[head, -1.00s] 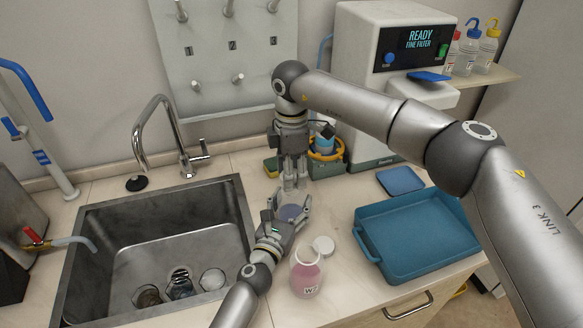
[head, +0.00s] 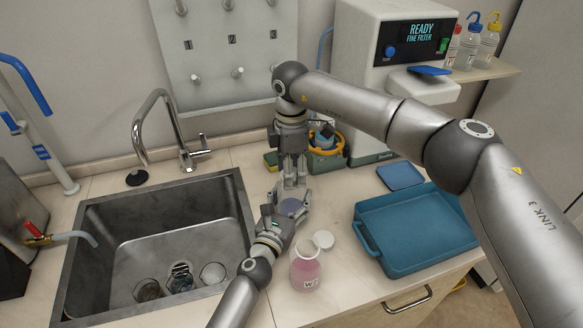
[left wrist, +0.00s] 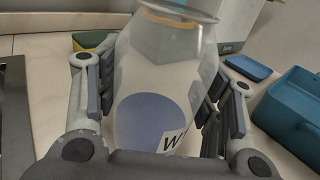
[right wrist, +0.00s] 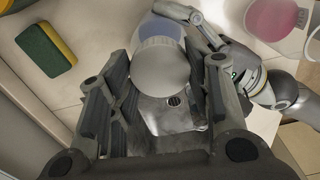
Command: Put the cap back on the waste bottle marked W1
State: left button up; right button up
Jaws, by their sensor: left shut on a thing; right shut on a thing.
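A clear bottle with blue liquid (head: 291,207) stands near the counter's middle. In the left wrist view the bottle (left wrist: 155,115) shows a label starting with W; its digit is hidden. My left gripper (head: 288,212) is shut around its sides. My right gripper (head: 291,186) points down right above the bottle. In the right wrist view it is shut on a pale round cap (right wrist: 162,70), over the bottle top. Whether cap and neck touch cannot be told. A second bottle with pink liquid (head: 305,270) also has a W label, digit unreadable. A white cap (head: 323,240) lies behind it.
The sink (head: 160,240) lies to the left, with several glass vessels in it. A blue tray (head: 372,240) and a blue pad (head: 400,176) are on the right. A green-yellow sponge (right wrist: 47,50) and a yellow-rimmed container (head: 325,146) are behind the grippers.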

jog(key=shift+f, duration=0.3)
pick_arm(q)
grip_shut()
pick_arm(e)
jog(key=m, duration=0.7)
jog(key=o, duration=0.7)
jog(key=shift+r, duration=2.25)
